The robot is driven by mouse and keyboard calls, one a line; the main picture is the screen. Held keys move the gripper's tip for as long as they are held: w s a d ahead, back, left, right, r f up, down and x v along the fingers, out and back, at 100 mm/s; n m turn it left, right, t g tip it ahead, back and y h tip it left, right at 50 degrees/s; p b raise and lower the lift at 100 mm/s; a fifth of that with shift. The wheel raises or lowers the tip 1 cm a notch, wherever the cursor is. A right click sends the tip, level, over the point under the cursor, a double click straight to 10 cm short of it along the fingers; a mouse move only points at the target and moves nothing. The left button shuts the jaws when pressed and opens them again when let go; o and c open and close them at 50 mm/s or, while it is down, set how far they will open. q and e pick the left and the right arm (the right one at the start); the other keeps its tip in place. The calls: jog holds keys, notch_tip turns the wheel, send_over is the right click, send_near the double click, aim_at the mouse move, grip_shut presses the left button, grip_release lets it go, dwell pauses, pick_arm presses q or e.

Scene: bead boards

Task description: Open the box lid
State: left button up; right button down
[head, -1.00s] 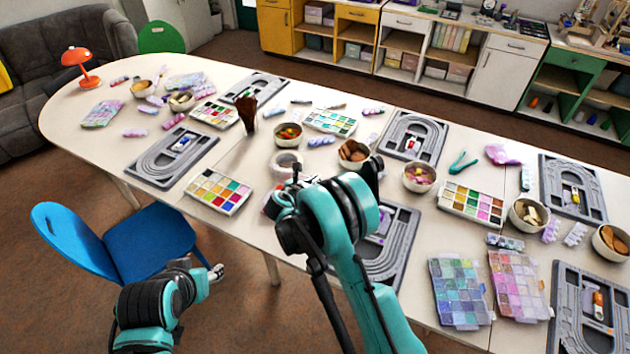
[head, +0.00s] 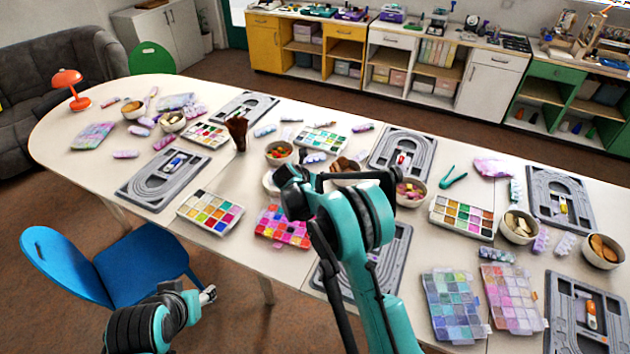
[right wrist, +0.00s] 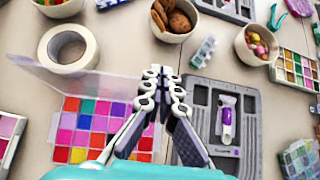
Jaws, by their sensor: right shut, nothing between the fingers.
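The bead box (head: 283,227) with pink, red and orange compartments lies on the table in front of my right arm. In the right wrist view the box (right wrist: 92,118) shows its colours uncovered. Its clear lid (right wrist: 45,78) stands raised and tilted along the box's far side. My right gripper (right wrist: 161,72) is shut and empty, above the right part of the box, its tips near the lid's right end. Whether they touch the lid I cannot tell. My right arm hides its fingers in the head view. My left gripper (head: 208,294) is low beside the table; its fingers are too small to read.
A tape roll (right wrist: 68,46) lies behind the lid, near a bowl of cookies (right wrist: 174,18). A grey bead board (right wrist: 247,130) lies right of the box. Other bead boxes, bowls and boards crowd the table. A blue chair (head: 145,262) stands at the front edge.

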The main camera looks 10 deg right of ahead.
jog(key=v, duration=1.2)
jog(key=s+d+r+m+y+b, duration=0.1)
jog(key=s+d+r+m+b, duration=0.1)
jog(key=s+d+r+m, duration=0.35)
jog(key=s+f+m+y+b, duration=0.2)
jog(key=s+f+m, duration=0.1)
jog(key=s+m, duration=0.8)
jog(key=s+d+f+m+y+b, duration=0.1)
jog(key=s+f+m+y+b, duration=0.1)
jog(key=s+m, duration=1)
jog(key=s+f+b, duration=0.1)
jog(key=s, duration=0.6)
jog(key=shift+s+y, duration=0.3)
